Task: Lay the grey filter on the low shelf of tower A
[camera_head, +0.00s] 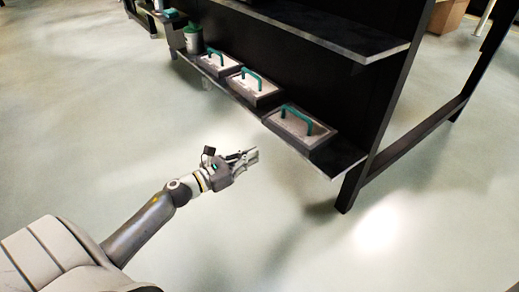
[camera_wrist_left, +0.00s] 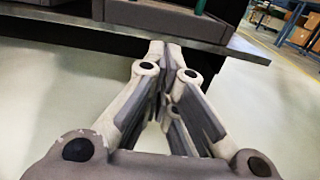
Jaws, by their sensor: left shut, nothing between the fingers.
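Three flat grey filters with teal handles lie in a row on the low shelf (camera_head: 340,163) of a black rack: a near one (camera_head: 297,129), a middle one (camera_head: 248,91) and a far one (camera_head: 217,66). No label shows which tower this is. My left gripper (camera_head: 254,155) is shut and empty, in front of the shelf, apart from the near filter in the head view. In the left wrist view, its closed fingertips (camera_wrist_left: 171,46) point at the shelf edge (camera_wrist_left: 236,47), with a grey filter (camera_wrist_left: 165,19) above. My right gripper is out of view.
An upper shelf (camera_head: 330,32) overhangs the low one. A white and green canister (camera_head: 193,40) stands at the far left of the low shelf. A black rack leg (camera_head: 352,186) stands at the near right. The floor in front is clear.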

